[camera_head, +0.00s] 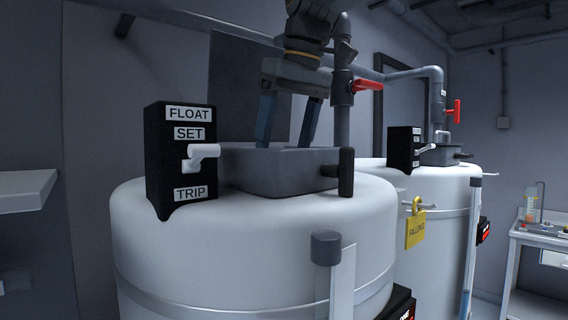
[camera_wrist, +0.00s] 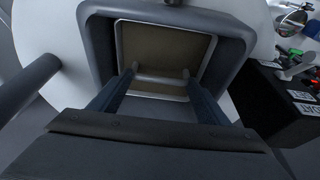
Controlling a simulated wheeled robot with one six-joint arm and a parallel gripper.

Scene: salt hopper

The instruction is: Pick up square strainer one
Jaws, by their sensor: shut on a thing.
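The square strainer (camera_wrist: 145,45), a tan mesh panel with a pale metal frame, shows in the wrist view inside the dark grey square hopper mouth (camera_wrist: 100,22). A pale crossbar spans it between my fingertips. My gripper (camera_wrist: 160,73) is shut on the strainer at this bar, with a finger at each end. In the head view my gripper (camera_head: 286,142) points down into the grey hopper mouth (camera_head: 270,172) on top of the near white tank (camera_head: 250,245). The strainer is hidden there by the mouth's walls. I cannot tell whether it is raised off its seat.
A black FLOAT SET TRIP box (camera_head: 180,150) with a white lever stands left of the mouth. A black handle (camera_head: 345,172) sits at its right. A pipe with a red valve handle (camera_head: 367,86) is close behind.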

